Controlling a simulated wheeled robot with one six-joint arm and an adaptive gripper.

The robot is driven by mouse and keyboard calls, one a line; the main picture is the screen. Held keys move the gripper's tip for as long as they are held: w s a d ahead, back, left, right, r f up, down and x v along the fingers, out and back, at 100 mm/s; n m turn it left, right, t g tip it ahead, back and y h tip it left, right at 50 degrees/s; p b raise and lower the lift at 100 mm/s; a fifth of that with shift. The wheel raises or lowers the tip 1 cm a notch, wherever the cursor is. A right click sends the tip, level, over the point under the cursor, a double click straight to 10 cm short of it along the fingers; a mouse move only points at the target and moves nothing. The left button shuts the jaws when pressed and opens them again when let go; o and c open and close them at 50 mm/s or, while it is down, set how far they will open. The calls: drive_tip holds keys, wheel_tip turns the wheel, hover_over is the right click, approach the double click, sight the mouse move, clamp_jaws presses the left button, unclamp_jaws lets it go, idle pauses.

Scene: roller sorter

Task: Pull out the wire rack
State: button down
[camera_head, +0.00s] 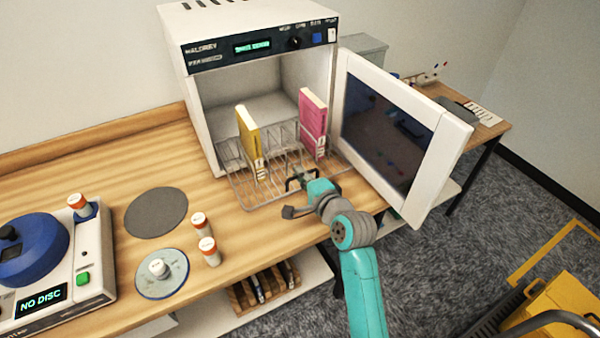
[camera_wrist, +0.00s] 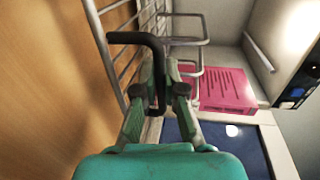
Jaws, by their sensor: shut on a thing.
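The wire rack (camera_head: 243,187) stands partly out of the open white cabinet (camera_head: 205,135), its front part over the wooden table. A yellow box (camera_head: 247,140) and a pink box (camera_head: 313,118) stand upright in it. My gripper (camera_head: 301,182) is at the front right of the rack. In the wrist view my gripper (camera_wrist: 159,92) is shut on the rack's black handle (camera_wrist: 137,38). The rack's wires (camera_wrist: 188,42) and the pink box (camera_wrist: 215,88) show beyond it.
The cabinet door (camera_head: 395,130) stands open at the right, beside my arm. White jars with orange lids (camera_head: 209,250), a grey disc (camera_head: 155,212) and a machine reading NO DISC (camera_head: 60,265) are at the left. Bare table lies left of the rack.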

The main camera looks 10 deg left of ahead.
drive_tip(key=c, duration=1.2)
unclamp_jaws()
drive_tip(key=shift+c, duration=0.2)
drive_tip(key=v, duration=1.2)
drive_tip(key=shift+f, duration=0.1)
